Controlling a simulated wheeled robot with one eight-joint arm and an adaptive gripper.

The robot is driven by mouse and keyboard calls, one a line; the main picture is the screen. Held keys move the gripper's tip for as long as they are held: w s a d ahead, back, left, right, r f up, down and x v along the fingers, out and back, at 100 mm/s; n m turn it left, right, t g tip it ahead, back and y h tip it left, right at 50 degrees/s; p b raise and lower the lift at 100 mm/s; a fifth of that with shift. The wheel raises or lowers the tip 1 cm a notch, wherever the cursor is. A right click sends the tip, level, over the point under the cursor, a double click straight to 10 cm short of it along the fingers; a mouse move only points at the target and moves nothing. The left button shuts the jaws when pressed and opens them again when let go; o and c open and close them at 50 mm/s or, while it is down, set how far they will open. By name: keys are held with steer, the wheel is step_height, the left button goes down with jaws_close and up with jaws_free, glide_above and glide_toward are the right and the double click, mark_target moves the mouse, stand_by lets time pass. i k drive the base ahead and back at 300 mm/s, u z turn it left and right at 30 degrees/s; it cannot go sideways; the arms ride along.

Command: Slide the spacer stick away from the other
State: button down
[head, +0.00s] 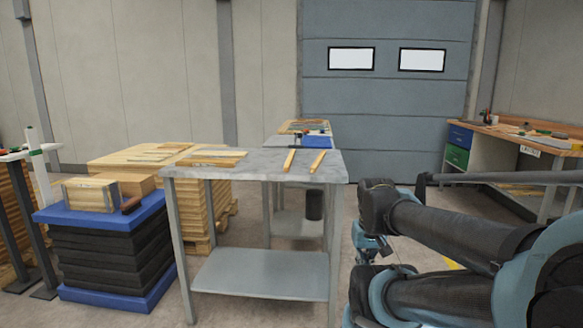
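Two thin wooden spacer sticks lie apart on the grey metal table (262,167), near its right end. The left stick (289,161) and the right stick (317,162) run roughly front to back, with a narrow bare strip between them. My arm is folded at the right of the view, off the table's right side. What looks like my gripper (372,243) is below table height, apart from both sticks. It is small and partly covered by the arm, so its fingers cannot be made out.
A few flat wooden pieces (218,157) lie on the table's left part. A blue-topped black stack (115,245) with a wooden box (90,195) stands at left, near pallets of boards (140,155). A workbench (510,135) stands at the back right. Floor shows between table and bench.

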mark_target(287, 166)
steer(key=z, duration=0.2)
steer(key=k, duration=0.15)
steer(key=u, duration=0.65)
steer(key=i, duration=1)
steer(key=z, duration=0.1)
